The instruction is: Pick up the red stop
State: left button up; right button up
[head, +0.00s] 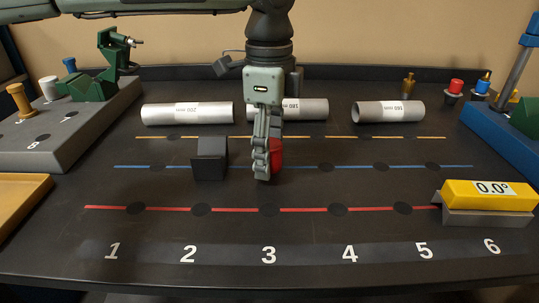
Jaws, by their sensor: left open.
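The red stop (277,155) stands on the dark table, near the blue line and above number 3. It is partly hidden behind the fingers of my left gripper (262,174). My left gripper points straight down with its fingertips low, close to the table top. The fingers are seen nearly edge-on and are open, overlapping the left side of the red stop. I cannot tell whether they touch it. My right gripper is not in view.
A dark block (210,160) stands just left of the gripper. Grey tubes (187,113) lie behind, one directly behind my gripper. A yellow level (489,195) sits at the right. A grey peg board (62,131) is at the left. The front table area is clear.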

pick_arm(q)
grip_shut()
dwell(0.4)
jog(key=shift+r, duration=0.1)
